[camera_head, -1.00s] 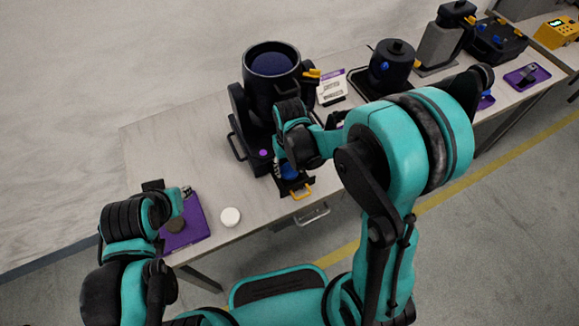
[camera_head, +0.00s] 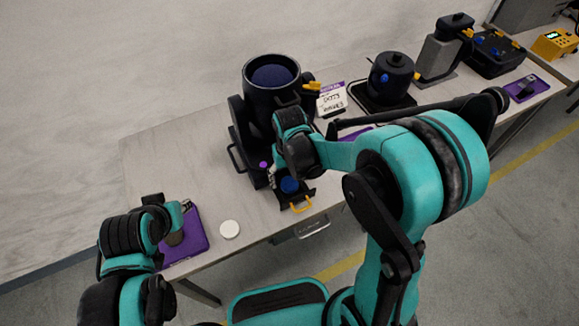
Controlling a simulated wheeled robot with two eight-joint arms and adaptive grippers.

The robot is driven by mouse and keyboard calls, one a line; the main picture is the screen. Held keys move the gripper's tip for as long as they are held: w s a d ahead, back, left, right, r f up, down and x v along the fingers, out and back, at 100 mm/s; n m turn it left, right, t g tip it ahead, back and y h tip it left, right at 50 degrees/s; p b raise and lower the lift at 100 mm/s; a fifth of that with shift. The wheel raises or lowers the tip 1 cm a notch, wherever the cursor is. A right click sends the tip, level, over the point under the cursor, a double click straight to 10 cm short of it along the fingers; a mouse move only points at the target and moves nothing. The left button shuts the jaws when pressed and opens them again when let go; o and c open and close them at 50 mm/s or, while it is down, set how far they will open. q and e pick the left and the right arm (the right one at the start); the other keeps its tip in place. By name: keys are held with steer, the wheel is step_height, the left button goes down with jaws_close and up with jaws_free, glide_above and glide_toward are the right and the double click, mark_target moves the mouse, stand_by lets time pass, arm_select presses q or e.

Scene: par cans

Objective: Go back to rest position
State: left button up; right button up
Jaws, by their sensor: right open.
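My right arm reaches in from the right over the table. Its gripper (camera_head: 275,178) is open, small and mostly hidden behind the teal wrist, beside the black machine with the round drum (camera_head: 271,76). A small black tray with a blue round part (camera_head: 289,185) and a yellow handle lies just below that wrist. My left gripper (camera_head: 186,207) is at the table's left front, over a purple mat (camera_head: 194,247). A dark round thing shows under it; I cannot tell whether the jaws touch it or how they stand.
A white round disc (camera_head: 229,229) lies right of the mat. A labelled card (camera_head: 331,99), a black pot-like device (camera_head: 390,77), a grey stand (camera_head: 438,52) and a black case (camera_head: 494,52) line the table's back right.

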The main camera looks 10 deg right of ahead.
step_height(320, 180, up, 10)
stand_by(0.3)
steer(key=s+d+r+t, duration=0.3)
steer(key=s+d+t, duration=0.3)
steer(key=s, duration=0.3)
steer(key=shift+s+d+r+t, duration=0.15)
steer(key=shift+s+r+t, duration=0.15)
steer(key=shift+t, duration=0.3)
steer(key=shift+c, duration=0.3)
stand_by(1.0)
